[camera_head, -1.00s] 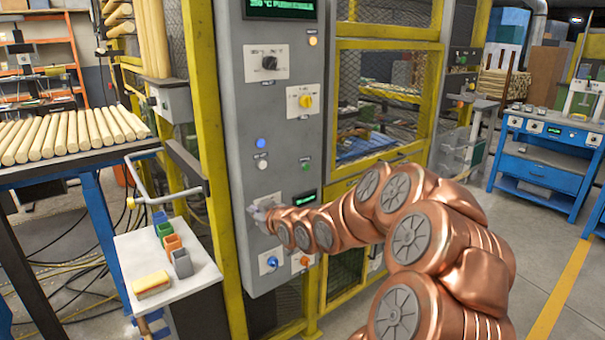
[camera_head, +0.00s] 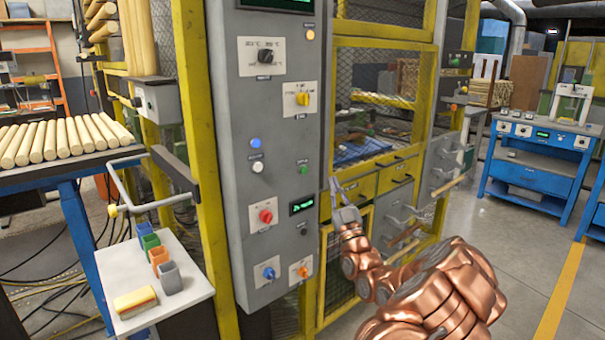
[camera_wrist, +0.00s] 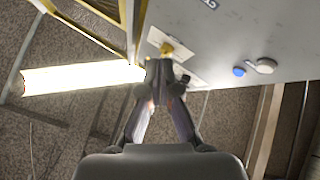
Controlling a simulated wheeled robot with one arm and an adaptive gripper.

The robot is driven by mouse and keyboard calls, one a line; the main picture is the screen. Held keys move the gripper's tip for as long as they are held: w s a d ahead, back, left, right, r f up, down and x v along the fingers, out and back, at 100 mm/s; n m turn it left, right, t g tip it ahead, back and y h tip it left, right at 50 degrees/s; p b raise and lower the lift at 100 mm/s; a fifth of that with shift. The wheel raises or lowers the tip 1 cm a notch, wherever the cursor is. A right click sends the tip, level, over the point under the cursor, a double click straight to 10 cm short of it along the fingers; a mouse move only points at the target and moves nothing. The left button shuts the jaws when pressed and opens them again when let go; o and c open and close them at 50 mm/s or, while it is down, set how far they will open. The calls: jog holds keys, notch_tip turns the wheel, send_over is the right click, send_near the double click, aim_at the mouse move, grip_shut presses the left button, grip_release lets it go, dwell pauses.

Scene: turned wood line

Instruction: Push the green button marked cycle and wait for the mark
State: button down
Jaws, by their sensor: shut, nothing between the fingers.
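The small green button (camera_head: 302,170) sits on the grey control panel (camera_head: 283,120), right of a white button (camera_head: 257,167). A tiny label sits above it, too small to read for sure. My gripper (camera_head: 340,187) is just right of the panel in the head view, lower than the green button and apart from it. In the wrist view my gripper (camera_wrist: 170,68) has its fingers together, empty, with the panel face beyond. I cannot make out the green button in the wrist view; the fingers may hide it.
The panel also bears a blue light (camera_head: 255,143), a yellow knob (camera_head: 303,99), a red knob (camera_head: 266,216), a small lit display (camera_head: 302,205) and a lower blue knob (camera_head: 269,273). A yellow guard frame (camera_head: 201,120) stands at its left. Floor is clear at the right.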

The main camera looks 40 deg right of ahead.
aim_at(304, 170)
jog(key=shift+w+d+p, duration=0.1)
jog(key=shift+w+p, duration=1.6)
jog(key=shift+w, duration=2.75)
jog(key=shift+w+f, duration=0.1)
jog(key=shift+w, duration=0.05)
jog(key=shift+w+b, duration=0.3)
jog(key=shift+b, duration=0.1)
